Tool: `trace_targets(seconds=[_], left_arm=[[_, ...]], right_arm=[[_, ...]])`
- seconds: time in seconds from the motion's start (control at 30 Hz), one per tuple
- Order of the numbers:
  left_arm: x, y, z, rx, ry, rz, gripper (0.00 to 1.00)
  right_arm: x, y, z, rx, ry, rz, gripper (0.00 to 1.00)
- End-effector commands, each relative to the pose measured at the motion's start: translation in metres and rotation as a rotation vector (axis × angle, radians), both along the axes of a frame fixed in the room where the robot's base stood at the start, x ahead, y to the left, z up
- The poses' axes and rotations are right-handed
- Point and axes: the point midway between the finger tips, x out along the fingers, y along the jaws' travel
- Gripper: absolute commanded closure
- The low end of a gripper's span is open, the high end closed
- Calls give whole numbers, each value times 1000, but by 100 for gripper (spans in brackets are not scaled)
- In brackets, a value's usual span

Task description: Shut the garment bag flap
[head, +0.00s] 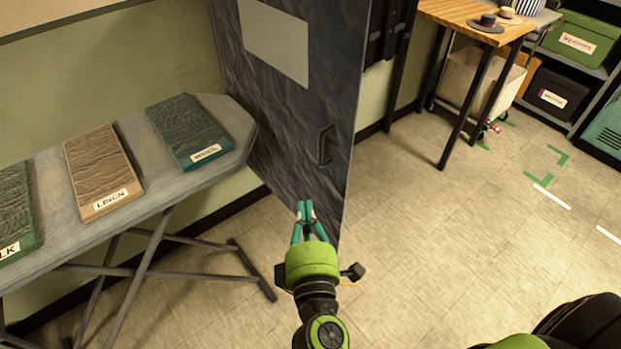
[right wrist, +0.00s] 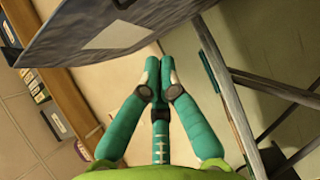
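The garment bag flap (head: 285,110) is a large dark, wrinkled panel with a pale rectangular patch and a black handle (head: 324,145). It stands open, swung out from the dark bag (head: 388,35) behind it at the wall. My right gripper (head: 306,205) is in front of the flap's lower part, below the handle, with its teal fingers together and nothing seen between them. The right wrist view shows the fingertips (right wrist: 159,62) together near the flap (right wrist: 105,25); I cannot tell whether they touch it. My left gripper is not in view.
An ironing board (head: 55,165) with several labelled fabric samples stands at the left, close to the flap. A wooden table (head: 470,22), a cart (head: 478,80) and shelves with boxes (head: 575,42) are at the back right. The floor (head: 450,220) right of the flap is clear.

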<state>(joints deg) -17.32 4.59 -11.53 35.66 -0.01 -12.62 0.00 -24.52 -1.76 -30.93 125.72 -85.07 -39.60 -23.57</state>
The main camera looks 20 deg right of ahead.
Motion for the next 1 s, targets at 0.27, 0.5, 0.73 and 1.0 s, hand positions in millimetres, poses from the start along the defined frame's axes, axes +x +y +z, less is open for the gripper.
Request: trace_targets(seconds=[0.27, 0.5, 0.73, 1.0], left_arm=[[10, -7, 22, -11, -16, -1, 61], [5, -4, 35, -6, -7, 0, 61], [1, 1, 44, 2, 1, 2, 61], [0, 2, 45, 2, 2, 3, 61]], right_arm=[[50, -11, 5, 1, -1, 1, 100], [97, -23, 3, 0, 1, 1, 100], [111, -49, 0, 2, 3, 2, 100], [114, -54, -2, 4, 2, 3, 100]])
